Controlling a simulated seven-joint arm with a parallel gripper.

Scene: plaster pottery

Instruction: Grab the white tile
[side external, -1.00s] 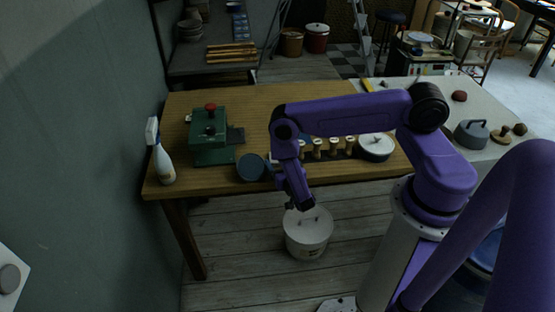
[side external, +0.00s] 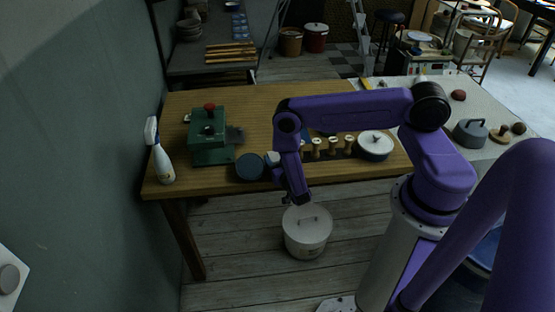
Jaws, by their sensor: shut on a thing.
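My gripper (side external: 297,198) points down just past the table's front edge, above a white lidded bucket (side external: 306,240) on the floor. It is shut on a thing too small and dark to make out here. I cannot pick out a white tile for certain in this view. A small pale object (side external: 272,158) shows on or over the table, just left of my wrist and partly hidden by it. I cannot tell what it is.
On the wooden table (side external: 250,105) are a green press (side external: 209,140), a spray bottle (side external: 158,155), a blue-grey round jar (side external: 250,167), several wooden spools (side external: 333,146) and a white lidded pot (side external: 375,145). The table's back middle is clear.

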